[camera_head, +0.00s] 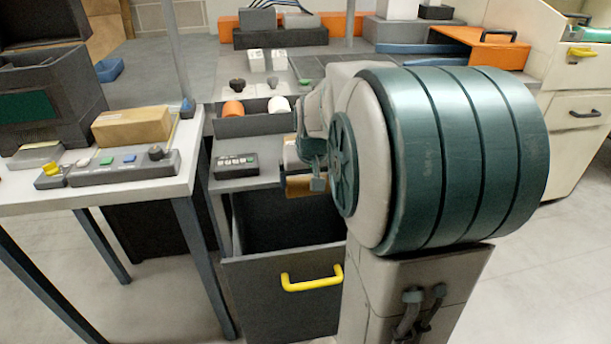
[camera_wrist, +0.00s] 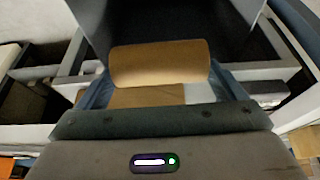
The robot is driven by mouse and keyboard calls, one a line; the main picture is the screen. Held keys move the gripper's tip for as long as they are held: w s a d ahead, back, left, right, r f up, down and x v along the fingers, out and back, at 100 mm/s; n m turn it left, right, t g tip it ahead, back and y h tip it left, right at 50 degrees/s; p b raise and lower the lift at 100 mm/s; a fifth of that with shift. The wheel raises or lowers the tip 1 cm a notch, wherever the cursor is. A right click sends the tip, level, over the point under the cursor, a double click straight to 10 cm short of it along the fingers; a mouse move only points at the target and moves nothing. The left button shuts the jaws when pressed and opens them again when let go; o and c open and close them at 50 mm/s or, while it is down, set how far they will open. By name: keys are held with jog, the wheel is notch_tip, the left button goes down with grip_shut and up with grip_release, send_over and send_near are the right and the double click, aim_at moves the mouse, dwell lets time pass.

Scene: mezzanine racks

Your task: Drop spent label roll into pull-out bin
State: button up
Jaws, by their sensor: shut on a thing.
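The spent label roll (camera_wrist: 160,63), a plain brown cylinder, lies crosswise between the fingers of my gripper (camera_wrist: 162,48) in the wrist view. My gripper is shut on it. In the head view my arm hides much of the gripper, and a brown bit of the roll (camera_head: 300,186) shows below it. The pull-out bin (camera_head: 262,303) is dark grey with a yellow handle, stands open under the counter, and its inside looks dark. The roll is above the bin's opening, toward its back right as seen in the head view.
A white table (camera_head: 100,195) with a button panel (camera_head: 112,171) and a cardboard box (camera_head: 132,127) stands left of the bin. Behind it, a grey tray (camera_head: 254,124) holds an orange and a white roll. A small keypad box (camera_head: 235,166) sits on the counter edge.

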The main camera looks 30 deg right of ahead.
aim_at(308, 186)
notch_tip(308, 186, down, 5)
jog(key=b, duration=0.3)
jog(key=shift+r, duration=0.2)
jog(key=o, duration=0.7)
jog(key=p+v, duration=0.3)
jog(key=v, duration=1.1)
jog(key=shift+a+p, duration=0.1)
jog(key=shift+p, duration=0.2)
jog(key=s+a+r+n+p, duration=0.1)
jog(key=s+a+r+p, duration=0.2)
jog(key=s+a+p, duration=0.3)
jog(key=s+a+r+n+g+y+p, duration=0.1)
jog(key=s+a+r+p, duration=0.3)
jog(key=p, duration=0.7)
jog(key=s+a+n, duration=0.1)
jog(key=s+a, duration=0.1)
jog(key=s, duration=0.1)
jog(key=shift+r, duration=0.2)
